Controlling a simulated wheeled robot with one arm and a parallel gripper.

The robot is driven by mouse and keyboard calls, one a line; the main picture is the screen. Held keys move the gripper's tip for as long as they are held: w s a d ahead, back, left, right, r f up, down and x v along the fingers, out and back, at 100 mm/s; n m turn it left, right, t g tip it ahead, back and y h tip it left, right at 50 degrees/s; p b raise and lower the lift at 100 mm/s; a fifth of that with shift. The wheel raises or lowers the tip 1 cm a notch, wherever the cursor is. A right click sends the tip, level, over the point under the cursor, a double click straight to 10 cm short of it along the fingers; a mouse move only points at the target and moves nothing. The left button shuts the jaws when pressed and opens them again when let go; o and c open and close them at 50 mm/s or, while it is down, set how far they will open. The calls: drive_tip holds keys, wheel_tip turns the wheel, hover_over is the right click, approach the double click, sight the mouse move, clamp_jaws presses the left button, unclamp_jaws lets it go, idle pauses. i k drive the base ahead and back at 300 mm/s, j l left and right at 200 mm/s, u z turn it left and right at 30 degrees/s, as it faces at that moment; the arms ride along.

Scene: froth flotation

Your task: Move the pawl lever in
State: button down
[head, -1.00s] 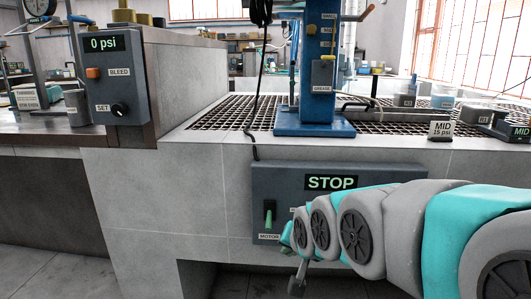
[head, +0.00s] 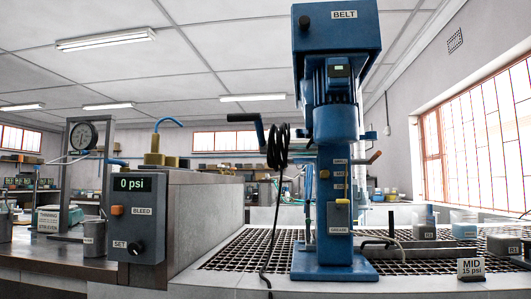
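The blue flotation machine (head: 333,140) stands upright on its base plate in the middle of the view. A short lever with a reddish-brown grip (head: 374,157) sticks out to the right of its column and slopes up; it may be the pawl lever, but the small labels beside it are too small to read surely. A black crank handle (head: 243,118) sticks out to the left, higher up. A grey box with a yellow button (head: 340,216) sits low on the column. My gripper and arm are out of view.
The machine stands on a dark grating (head: 420,262). A black cable (head: 278,150) hangs at its left. A control box reading 0 psi (head: 134,220) is at left, beside a grey block (head: 205,215). Beakers (head: 463,226) and a MID 15 psi sign (head: 471,268) are at right.

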sight(374, 158)
drive_tip(key=i+j+z, duration=0.3)
drive_tip(key=j+z, duration=0.3)
drive_tip(key=i+j+z, duration=0.1)
drive_tip(key=j+z, duration=0.15)
drive_tip(key=j, duration=0.25)
drive_tip(key=i+j+z, duration=0.1)
drive_tip(key=j+z, duration=0.2)
drive_tip(key=j, duration=0.1)
